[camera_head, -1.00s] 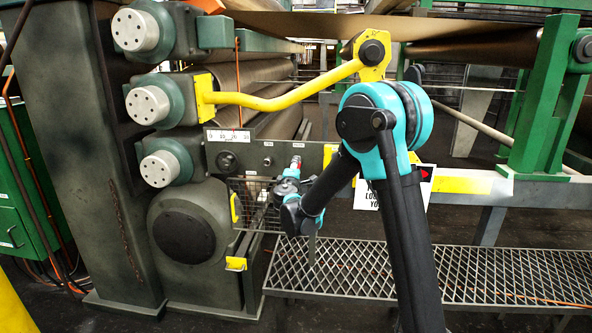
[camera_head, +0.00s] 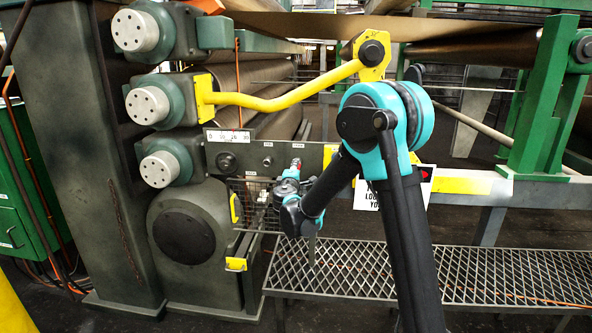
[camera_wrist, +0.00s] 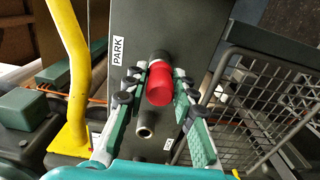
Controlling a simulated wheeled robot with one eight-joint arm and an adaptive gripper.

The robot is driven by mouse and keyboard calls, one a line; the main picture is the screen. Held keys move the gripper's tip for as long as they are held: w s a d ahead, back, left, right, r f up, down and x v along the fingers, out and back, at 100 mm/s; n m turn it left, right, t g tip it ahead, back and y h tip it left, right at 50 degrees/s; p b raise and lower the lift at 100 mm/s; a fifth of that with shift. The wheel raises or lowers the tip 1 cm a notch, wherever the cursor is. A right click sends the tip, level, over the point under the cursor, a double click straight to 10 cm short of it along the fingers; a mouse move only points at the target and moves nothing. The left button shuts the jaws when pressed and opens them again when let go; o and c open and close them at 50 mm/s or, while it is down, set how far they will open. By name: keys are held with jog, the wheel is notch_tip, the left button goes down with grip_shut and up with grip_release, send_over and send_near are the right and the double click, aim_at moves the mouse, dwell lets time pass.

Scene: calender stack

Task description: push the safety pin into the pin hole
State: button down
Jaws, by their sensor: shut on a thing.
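The safety pin shows in the wrist view as a red knob (camera_wrist: 159,88) with a black collar at its far end. My gripper (camera_wrist: 157,76) is shut on it, with one green-padded finger on each side. The pin points toward the dark green panel (camera_wrist: 200,40); whether its tip is in a hole is hidden. A round metal-rimmed hole (camera_wrist: 145,130) shows in the panel below the knob, apart from it. In the head view my gripper (camera_head: 292,173) is in front of the panel's right part, and the red of the pin (camera_head: 297,167) shows at its tip.
A yellow bar (camera_head: 285,99) runs above the panel. A wire mesh guard (camera_wrist: 263,95) stands close on the right in the wrist view. A PARK label (camera_wrist: 117,51) is on the panel. A grating walkway (camera_head: 480,275) lies below.

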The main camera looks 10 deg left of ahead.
jog(key=shift+s+a, duration=0.1)
jog(key=shift+s, duration=1.35)
dwell(1.0)
jog(key=shift+s, duration=2.85)
jog(key=shift+a, duration=0.15)
